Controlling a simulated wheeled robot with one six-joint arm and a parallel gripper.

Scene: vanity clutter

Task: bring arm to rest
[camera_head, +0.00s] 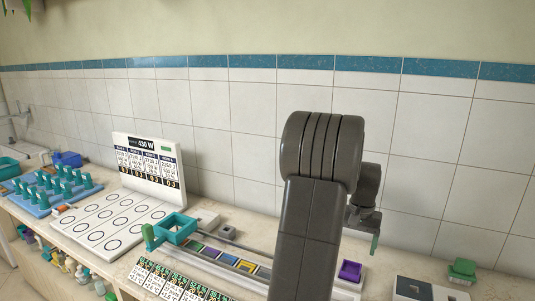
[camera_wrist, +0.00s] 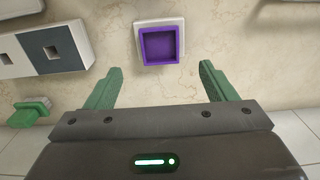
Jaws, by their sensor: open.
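My gripper (camera_wrist: 161,90) is open and empty in the wrist view, with its two green fingers spread apart. It hangs above the counter (camera_wrist: 245,60), with a purple square tray on a white base (camera_wrist: 159,62) showing just beyond and between the fingertips. In the head view my dark arm stands raised in front of the wall. One green finger of my gripper (camera_head: 375,243) shows to the right of the arm, and the rest is mostly hidden. The purple tray (camera_head: 350,272) shows below it.
A grey and white block (camera_head: 413,290) and a green piece (camera_head: 462,272) are at the right. A teal frame (camera_head: 176,229) stands on a rail with coloured tiles. A white board with circles (camera_head: 113,222), a sign (camera_head: 148,168) and a blue peg rack (camera_head: 50,192) are at the left.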

